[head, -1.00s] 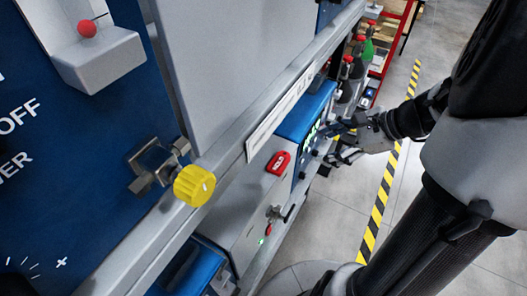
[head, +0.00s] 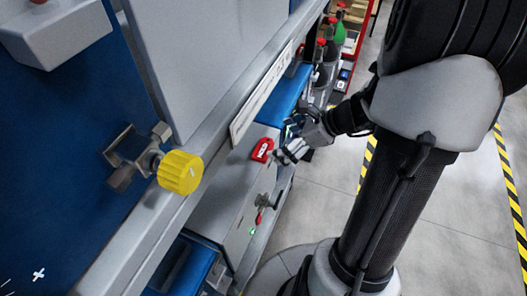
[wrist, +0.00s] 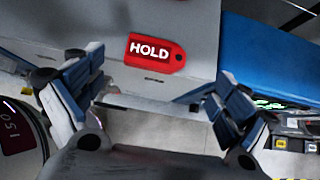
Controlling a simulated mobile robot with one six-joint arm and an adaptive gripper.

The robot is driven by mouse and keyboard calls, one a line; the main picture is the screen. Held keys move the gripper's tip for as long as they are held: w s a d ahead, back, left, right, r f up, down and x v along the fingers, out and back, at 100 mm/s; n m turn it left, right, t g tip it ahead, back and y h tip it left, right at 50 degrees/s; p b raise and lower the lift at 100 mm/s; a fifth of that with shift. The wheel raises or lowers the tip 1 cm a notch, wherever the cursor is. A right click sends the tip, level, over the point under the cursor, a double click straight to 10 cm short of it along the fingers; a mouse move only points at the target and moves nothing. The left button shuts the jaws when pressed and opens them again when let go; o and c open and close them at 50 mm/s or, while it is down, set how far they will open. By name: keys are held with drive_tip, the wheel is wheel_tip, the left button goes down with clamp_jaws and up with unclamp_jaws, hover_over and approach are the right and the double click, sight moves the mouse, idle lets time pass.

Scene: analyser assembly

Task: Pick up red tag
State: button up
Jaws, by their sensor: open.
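The red tag (wrist: 154,52) with white lettering "HOLD" lies on the light grey top of the analyser unit. It also shows in the head view (head: 262,149). My gripper (wrist: 150,88) is open and empty, its two blue-padded fingers set wide apart. In the wrist view the tag sits between the fingers' directions, a little beyond the fingertips, and no finger touches it. In the head view my gripper (head: 284,152) is just right of the tag, and its far finger is partly hidden.
A yellow knob (head: 180,172) on a valve stands out at the front left. A metal rail with a label strip (head: 262,92) runs above the tag's ledge. A blue casing (wrist: 270,58) lies right of the tag. Bottles (head: 330,48) stand farther back.

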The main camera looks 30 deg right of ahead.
sight(266, 148)
drive_tip(key=b+x, duration=0.1)
drive_tip(key=x, duration=0.4)
drive_tip(key=shift+s+a+f+b, duration=0.1)
drive_tip(key=shift+a+f+b, duration=0.15)
drive_tip(key=shift+a+b, duration=0.1)
drive_tip(key=shift+r, duration=0.1)
drive_tip(key=shift+c, duration=0.4)
drive_tip(key=shift+d, duration=0.1)
drive_tip(key=c, duration=1)
